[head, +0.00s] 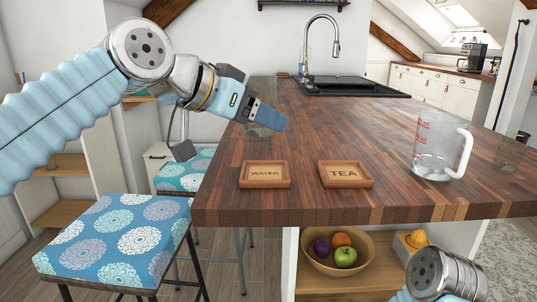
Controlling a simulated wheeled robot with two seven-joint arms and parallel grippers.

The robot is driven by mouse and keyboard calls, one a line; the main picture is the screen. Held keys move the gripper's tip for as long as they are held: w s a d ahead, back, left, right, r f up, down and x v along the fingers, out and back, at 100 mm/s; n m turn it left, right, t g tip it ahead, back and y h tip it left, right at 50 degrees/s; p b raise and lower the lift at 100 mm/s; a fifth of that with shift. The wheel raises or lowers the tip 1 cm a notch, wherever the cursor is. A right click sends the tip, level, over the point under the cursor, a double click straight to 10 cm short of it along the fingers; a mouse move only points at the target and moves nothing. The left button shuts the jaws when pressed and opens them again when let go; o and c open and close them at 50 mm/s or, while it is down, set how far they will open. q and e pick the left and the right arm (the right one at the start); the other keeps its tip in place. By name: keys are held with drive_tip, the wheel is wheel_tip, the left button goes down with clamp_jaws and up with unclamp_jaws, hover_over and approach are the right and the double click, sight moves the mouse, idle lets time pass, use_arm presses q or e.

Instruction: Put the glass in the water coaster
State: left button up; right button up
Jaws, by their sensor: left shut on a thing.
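The wooden coaster marked WATER (266,182) lies flat on the wooden counter near its front left edge. My left gripper (264,117) is shut on a clear glass (258,131), behind and above the water coaster. The glass is faint and partly hidden by the fingers; I cannot tell whether it touches the counter. The top of the water coaster is empty. Of my right arm only a link shows at the bottom right; its gripper is out of view.
The TEA coaster (346,182) lies right of the water coaster. A clear measuring jug (434,163) and a dark see-through glass (511,150) stand farther right. A sink with a tap (335,45) is at the back. A fruit bowl (342,267) sits on a shelf below. The counter's middle is clear.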

use_arm(q)
hover_over(265, 174)
drive_tip(key=s, duration=0.1)
drive_tip(key=f, duration=0.4)
drive_tip(key=shift+s+a+f+b, duration=0.15)
drive_tip(key=shift+s+b, duration=0.05)
drive_tip(key=shift+b, duration=0.15)
drive_tip(key=f, duration=0.1)
drive_tip(key=w+f, duration=0.1)
drive_tip(key=f+b, duration=0.1)
drive_tip(key=f, duration=0.1)
drive_tip(key=shift+w+d, duration=0.2)
drive_tip(key=shift+w, duration=0.15)
drive_tip(key=shift+f, duration=0.45)
drive_tip(key=shift+s, duration=0.1)
drive_tip(key=shift+f, duration=0.2)
drive_tip(key=o, duration=1.2)
